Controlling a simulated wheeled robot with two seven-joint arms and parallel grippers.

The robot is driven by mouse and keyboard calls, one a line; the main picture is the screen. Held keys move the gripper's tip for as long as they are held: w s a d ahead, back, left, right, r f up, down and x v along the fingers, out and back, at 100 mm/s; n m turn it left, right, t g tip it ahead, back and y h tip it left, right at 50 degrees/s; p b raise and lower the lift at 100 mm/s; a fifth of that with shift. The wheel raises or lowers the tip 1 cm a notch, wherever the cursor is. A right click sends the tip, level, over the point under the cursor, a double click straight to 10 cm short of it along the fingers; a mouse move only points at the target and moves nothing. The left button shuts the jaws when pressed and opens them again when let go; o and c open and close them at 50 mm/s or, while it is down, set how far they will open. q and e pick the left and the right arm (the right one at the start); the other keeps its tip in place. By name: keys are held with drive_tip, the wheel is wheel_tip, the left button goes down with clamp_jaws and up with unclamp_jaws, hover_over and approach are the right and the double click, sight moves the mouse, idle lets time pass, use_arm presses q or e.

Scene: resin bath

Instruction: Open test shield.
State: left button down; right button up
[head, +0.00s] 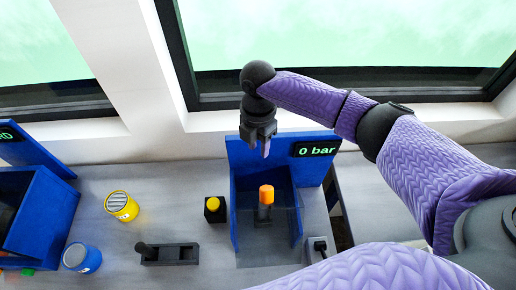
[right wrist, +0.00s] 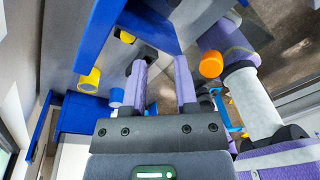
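The test station is a blue box (head: 233,212) with a "0 bar" display (head: 318,149). An orange-capped dark part (head: 266,194) stands upright inside it. A faint see-through panel, which may be the shield, seems to cover the station's front; its edges and handle are hard to make out. My right gripper (head: 264,148) points down above the station's back wall, left of the display. In the right wrist view its two purple fingers (right wrist: 160,85) are apart with nothing held between them. The orange cap (right wrist: 210,64) shows beside the fingers there. My left gripper is not in view.
A yellow button on a black box (head: 213,204) stands left of the station. Further left are a yellow can (head: 121,205), a blue can (head: 82,257), a dark fixture (head: 168,254) and another blue box (head: 38,215). Windows line the back.

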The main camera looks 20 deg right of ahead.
drive_tip(key=shift+o, duration=1.2)
drive_tip(key=shift+s+d, duration=0.3)
drive_tip(key=shift+s, duration=0.1)
drive_tip(key=shift+o, duration=1.1)
drive_tip(key=shift+s+d, duration=0.15)
drive_tip(key=shift+d, duration=0.1)
drive_tip(key=shift+o, duration=0.3)
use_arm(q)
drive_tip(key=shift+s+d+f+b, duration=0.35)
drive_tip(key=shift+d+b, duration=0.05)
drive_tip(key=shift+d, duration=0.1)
use_arm(e)
wheel_tip(320, 180, up, 10)
drive_tip(key=w, duration=0.2)
drive_tip(key=shift+s+f, duration=0.1)
drive_tip(key=shift+f, duration=0.05)
